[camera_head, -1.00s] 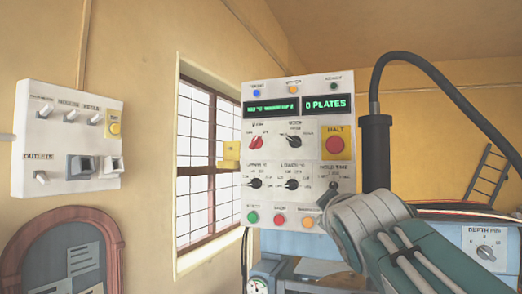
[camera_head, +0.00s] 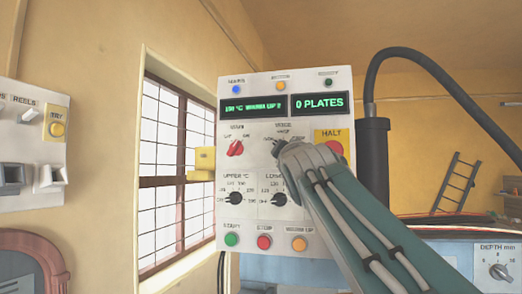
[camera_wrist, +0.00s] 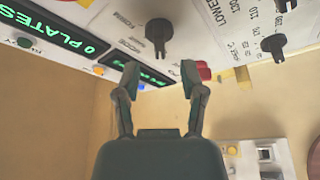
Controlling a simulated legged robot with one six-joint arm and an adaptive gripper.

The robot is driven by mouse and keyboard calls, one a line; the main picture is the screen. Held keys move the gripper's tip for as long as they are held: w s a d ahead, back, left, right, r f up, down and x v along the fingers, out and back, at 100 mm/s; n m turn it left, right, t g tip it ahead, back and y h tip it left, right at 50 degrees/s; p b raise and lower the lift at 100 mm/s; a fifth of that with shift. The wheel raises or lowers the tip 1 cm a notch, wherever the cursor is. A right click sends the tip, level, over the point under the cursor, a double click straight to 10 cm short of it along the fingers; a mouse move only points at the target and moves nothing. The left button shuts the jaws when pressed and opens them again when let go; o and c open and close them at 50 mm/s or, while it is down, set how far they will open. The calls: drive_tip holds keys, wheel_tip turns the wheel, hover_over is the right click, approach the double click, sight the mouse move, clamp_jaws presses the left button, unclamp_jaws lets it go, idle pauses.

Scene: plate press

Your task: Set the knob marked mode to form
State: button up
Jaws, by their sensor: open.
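The mode knob (camera_wrist: 158,34) is a black knob on the white control panel (camera_head: 262,84). In the wrist view it sits above the gap between my fingertips, apart from them. In the head view it lies under the mode label, and my arm's end largely covers it. The setting it points to cannot be read surely. My gripper (camera_wrist: 160,78) is open and empty, with its two fingers on either side of the gap. In the head view my gripper's fingers are mostly hidden behind my wrist.
The black lower knob (camera_wrist: 273,45) is close by. A yellow box (camera_head: 204,159) juts at the panel's left edge. Two green displays run above.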

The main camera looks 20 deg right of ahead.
drive_tip(key=x, duration=0.5)
drive_tip(key=shift+w, duration=0.25)
clamp_jaws()
